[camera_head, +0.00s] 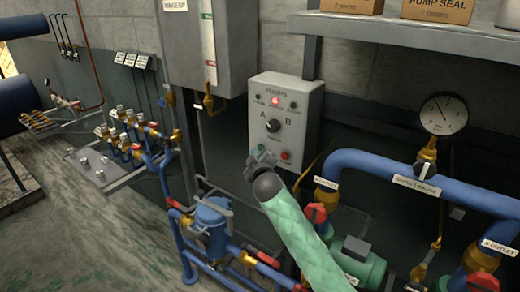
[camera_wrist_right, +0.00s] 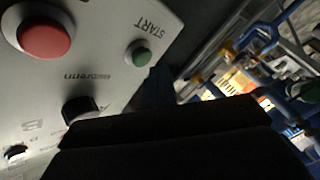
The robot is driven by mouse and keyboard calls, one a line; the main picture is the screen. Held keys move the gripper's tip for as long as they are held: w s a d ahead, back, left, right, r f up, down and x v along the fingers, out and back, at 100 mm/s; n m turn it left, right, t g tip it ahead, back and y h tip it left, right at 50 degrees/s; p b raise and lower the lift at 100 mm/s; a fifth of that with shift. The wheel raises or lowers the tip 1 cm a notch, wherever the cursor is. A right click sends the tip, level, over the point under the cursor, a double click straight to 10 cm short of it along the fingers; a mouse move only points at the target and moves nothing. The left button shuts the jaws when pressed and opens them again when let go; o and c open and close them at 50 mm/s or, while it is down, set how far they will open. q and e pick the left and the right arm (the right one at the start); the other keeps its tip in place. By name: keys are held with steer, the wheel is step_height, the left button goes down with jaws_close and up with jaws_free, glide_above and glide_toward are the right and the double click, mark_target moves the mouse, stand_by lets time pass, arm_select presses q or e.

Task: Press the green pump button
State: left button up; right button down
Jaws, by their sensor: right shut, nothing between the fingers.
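The grey pump control box (camera_head: 302,108) is on the wall in the middle of the head view, with an A/B selector knob (camera_head: 273,125) and a red button (camera_head: 285,155) low on its face. In the wrist view the green button (camera_wrist_right: 138,53), marked START, shows clearly, with a large red button (camera_wrist_right: 45,30) to its left. My right gripper (camera_head: 261,160) is shut and empty at the box's lower left corner, in front of the green button's area. I cannot tell whether it touches the button. My left gripper is not in view.
Blue pipes (camera_head: 375,163) with a gauge (camera_head: 443,114) run at the right. A blue filter housing (camera_head: 213,215) and red-handled valves stand below the box. A grey shelf (camera_head: 400,35) with boxes overhangs at upper right. A grey cabinet (camera_head: 205,45) hangs left of the box.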

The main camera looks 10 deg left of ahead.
steer(key=shift+w+d, duration=0.1)
steer(key=shift+w, duration=0.05)
stand_by(0.4)
steer(key=shift+w+d, duration=0.1)
steer(key=shift+w, duration=0.15)
steer(key=shift+w, duration=0.1)
stand_by(0.5)
steer(key=shift+w+d+r+p, duration=0.3)
steer(key=shift+w+r+p, duration=0.05)
steer(key=shift+w+r, duration=0.15)
stand_by(1.3)
steer(key=shift+s+f, duration=0.1)
steer(key=shift+f, duration=0.05)
steer(key=shift+s+f, duration=0.2)
steer(key=shift+f, duration=0.15)
steer(key=shift+s+d, duration=0.1)
steer(key=shift+s, duration=0.1)
